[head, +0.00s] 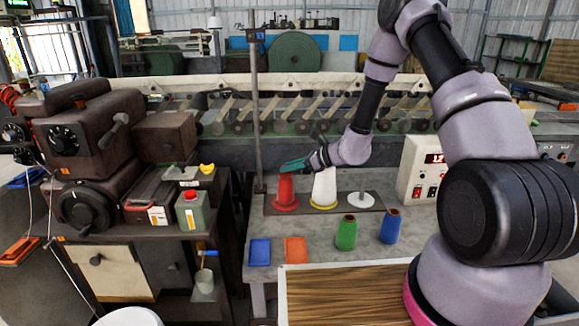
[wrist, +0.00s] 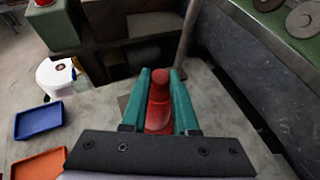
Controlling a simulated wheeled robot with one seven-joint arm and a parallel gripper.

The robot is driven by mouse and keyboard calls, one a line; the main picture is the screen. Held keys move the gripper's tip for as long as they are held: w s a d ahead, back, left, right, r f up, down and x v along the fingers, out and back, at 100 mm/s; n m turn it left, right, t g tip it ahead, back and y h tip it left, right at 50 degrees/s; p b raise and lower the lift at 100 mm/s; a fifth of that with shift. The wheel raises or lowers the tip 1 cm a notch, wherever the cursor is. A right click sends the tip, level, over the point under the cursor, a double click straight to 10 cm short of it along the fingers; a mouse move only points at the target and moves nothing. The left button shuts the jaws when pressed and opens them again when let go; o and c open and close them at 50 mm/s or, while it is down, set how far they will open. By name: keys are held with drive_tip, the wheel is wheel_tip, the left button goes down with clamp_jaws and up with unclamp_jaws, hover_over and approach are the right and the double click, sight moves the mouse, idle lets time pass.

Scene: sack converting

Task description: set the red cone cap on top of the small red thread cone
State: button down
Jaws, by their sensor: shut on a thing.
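The small red thread cone (head: 285,193) stands upright on a dark board on the bench, with a red rim at its base. My gripper (head: 294,164) is at the cone's top, its teal fingers pointing left. In the wrist view my gripper (wrist: 159,98) has a finger on each side of the red cone cap (wrist: 160,78), which shows a round knob, and is shut on it. Red below the cap between the fingers appears to be the cone. The fingers hide part of both, and I cannot tell whether cap and cone touch.
A white cone (head: 324,188) with a yellow base stands just right of the red cone, then a white disc with a peg (head: 360,199). Blue (head: 260,252) and orange (head: 297,250) trays lie front left. A thin post (head: 255,110) rises behind.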

drive_tip(key=shift+f, duration=0.3)
drive_tip(key=c, duration=0.6)
unclamp_jaws()
drive_tip(key=v, duration=1.1)
